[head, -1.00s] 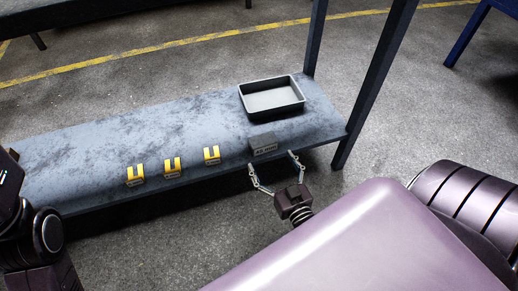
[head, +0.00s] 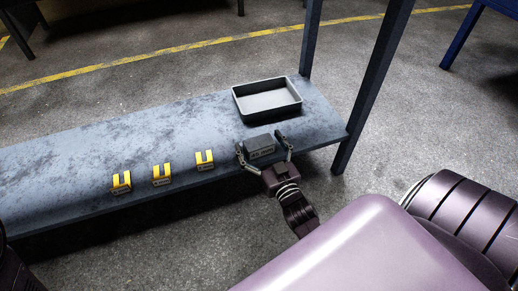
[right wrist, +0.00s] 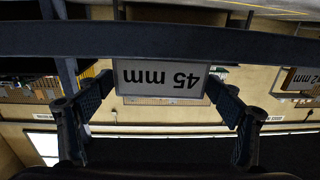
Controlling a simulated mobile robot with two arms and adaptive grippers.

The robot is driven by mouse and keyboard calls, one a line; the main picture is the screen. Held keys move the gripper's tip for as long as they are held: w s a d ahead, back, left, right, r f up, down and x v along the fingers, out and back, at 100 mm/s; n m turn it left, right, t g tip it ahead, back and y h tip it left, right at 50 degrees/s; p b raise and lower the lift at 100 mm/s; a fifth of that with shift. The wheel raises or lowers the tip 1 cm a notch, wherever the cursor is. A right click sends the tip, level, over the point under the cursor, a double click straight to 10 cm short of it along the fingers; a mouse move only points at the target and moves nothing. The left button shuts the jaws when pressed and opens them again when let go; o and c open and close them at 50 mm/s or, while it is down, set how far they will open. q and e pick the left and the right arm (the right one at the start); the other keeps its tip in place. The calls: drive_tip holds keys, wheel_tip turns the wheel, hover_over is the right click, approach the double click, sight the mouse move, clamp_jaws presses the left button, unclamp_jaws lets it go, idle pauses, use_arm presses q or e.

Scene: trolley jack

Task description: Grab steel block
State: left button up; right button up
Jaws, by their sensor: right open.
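The dark grey steel block (head: 260,147) sits near the front edge of the grey shelf (head: 80,155), in front of the tray. In the right wrist view, the block (right wrist: 160,68) shows its pale face with an upside-down "45 mm" label. My right gripper (head: 262,152) is open, with one finger to each side of the block. In the right wrist view the fingers of this gripper (right wrist: 160,84) flank the labelled face; whether they touch the block I cannot tell. My left gripper is out of view.
A dark rectangular tray (head: 267,98) stands behind the block and looks empty. A dark shelf post (head: 375,85) rises at the right end.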

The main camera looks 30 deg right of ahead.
drive_tip(key=c, duration=2)
drive_tip(key=shift+w+r, duration=0.1)
drive_tip(key=shift+r, duration=0.25)
drive_tip(key=shift+c, duration=0.9)
